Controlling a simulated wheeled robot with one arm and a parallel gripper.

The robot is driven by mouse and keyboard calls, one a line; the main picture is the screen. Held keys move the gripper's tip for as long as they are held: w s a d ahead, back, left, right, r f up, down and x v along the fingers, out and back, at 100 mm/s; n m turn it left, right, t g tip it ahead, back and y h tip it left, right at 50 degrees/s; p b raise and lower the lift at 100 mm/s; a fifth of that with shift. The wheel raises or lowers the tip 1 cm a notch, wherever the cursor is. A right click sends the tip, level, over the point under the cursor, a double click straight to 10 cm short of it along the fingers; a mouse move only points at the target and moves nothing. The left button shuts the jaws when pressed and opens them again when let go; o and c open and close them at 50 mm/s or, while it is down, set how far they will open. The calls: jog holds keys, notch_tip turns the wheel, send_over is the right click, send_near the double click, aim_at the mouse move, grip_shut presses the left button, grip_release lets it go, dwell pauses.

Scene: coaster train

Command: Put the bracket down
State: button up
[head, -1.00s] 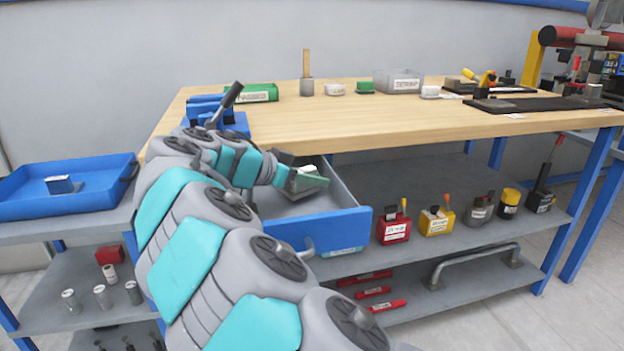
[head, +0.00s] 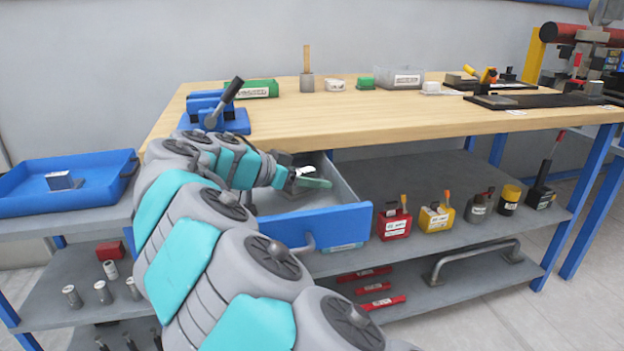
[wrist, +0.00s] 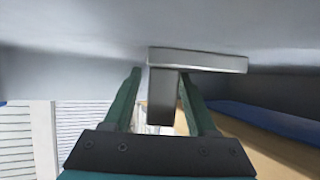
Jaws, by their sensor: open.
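A grey metal bracket (wrist: 198,62) shows in the wrist view, with a flat plate and a stem at right angles to it. The stem is between the two green fingers of my gripper (wrist: 160,95), with a visible gap on the left side; whether the right finger touches it I cannot tell. The plate lies close against a grey surface. In the head view my gripper (head: 313,183) is open, inside the pulled-out blue-fronted drawer (head: 322,228). A small bright piece, likely the bracket (head: 306,170), shows beside the fingers, partly hidden.
The wooden bench top (head: 330,120) is above the drawer, with a blue vise (head: 215,112) at its left end. A blue tray (head: 110,200) with a metal piece (head: 62,181) stands at left. Small containers (head: 437,218) line the shelf right of the drawer.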

jog(key=shift+a+r, duration=0.1)
jog(key=shift+r, duration=0.05)
jog(key=v, duration=0.7)
jog(key=shift+s+a+b, duration=0.15)
jog(key=shift+b, duration=0.25)
jog(key=shift+c, duration=0.4)
dwell(0.6)
